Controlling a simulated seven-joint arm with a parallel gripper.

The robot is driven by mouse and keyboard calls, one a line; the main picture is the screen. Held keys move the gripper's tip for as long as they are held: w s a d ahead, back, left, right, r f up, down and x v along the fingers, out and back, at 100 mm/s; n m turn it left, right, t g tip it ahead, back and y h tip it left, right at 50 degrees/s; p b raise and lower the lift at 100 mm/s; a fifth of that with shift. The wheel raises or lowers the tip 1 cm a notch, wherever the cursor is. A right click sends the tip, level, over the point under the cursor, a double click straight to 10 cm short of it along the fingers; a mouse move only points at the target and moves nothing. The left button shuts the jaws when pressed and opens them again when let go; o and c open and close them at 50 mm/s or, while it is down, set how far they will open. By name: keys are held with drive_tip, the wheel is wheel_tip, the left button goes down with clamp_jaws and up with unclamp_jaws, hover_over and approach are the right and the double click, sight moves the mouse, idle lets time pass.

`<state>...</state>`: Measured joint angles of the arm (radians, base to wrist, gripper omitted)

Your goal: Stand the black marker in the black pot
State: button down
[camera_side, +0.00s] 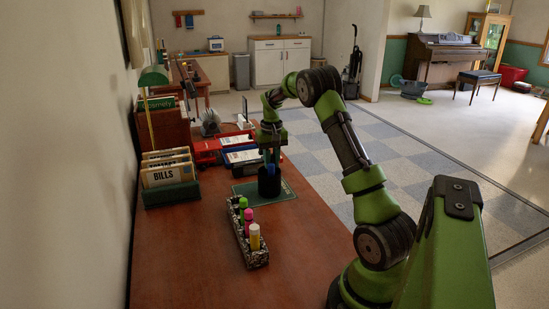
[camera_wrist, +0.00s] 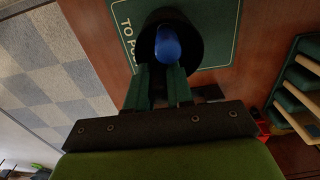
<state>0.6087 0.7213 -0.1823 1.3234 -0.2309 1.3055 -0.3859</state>
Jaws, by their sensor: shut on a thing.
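The black pot (camera_side: 269,187) stands upright on a green mat, and its round mouth (camera_wrist: 200,61) faces the camera in the wrist view. A blue item (camera_wrist: 168,44) stands in it; its top also shows in the side view (camera_side: 270,169). My gripper (camera_side: 270,160) points down at the pot, with its green fingers (camera_wrist: 161,78) close together at the near rim. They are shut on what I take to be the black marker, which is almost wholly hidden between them. I cannot tell how deep it is in the pot.
A patterned box (camera_side: 247,255) with green, pink and yellow markers stands in front on the wooden desk. The green mat (camera_side: 286,192) lies under the pot. The desk's front left is clear.

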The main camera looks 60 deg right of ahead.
drive_tip(key=c, duration=0.5)
unclamp_jaws()
drive_tip(key=shift+r, duration=3.5)
